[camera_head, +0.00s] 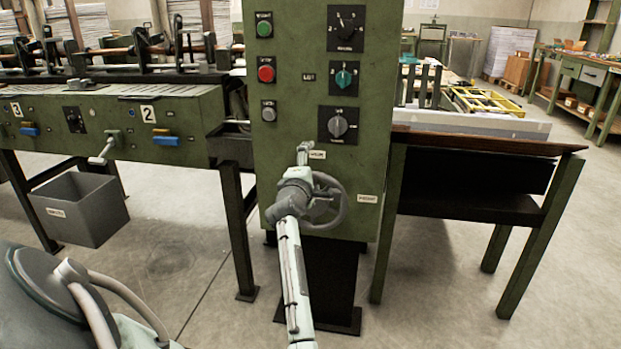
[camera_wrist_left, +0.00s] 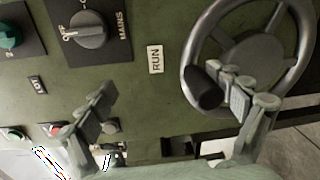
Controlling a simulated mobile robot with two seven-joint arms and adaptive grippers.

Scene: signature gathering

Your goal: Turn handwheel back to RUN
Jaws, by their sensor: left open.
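The grey handwheel (camera_head: 343,208) sits low on the front of the green control column. In the left wrist view the handwheel (camera_wrist_left: 193,52) is at the upper right, with a dark handle knob (camera_wrist_left: 203,90) on its near-side rim. My left gripper (camera_head: 304,160) is in front of the wheel's left side and hides part of it. In the wrist view the left gripper (camera_wrist_left: 170,106) is open, its fingers wide apart. One finger overlaps the wheel beside the knob; contact cannot be told. The RUN label (camera_wrist_left: 155,59) lies between the fingers' directions, left of the wheel. My right gripper is not in view.
The green column (camera_head: 290,100) carries buttons and rotary switches above the wheel, including the MAINS switch (camera_wrist_left: 90,28). A second label (camera_head: 367,198) is right of the wheel. A feeder bench (camera_head: 190,118) stands left, with a grey bin (camera_head: 80,210) below it. A table (camera_head: 480,145) stands right.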

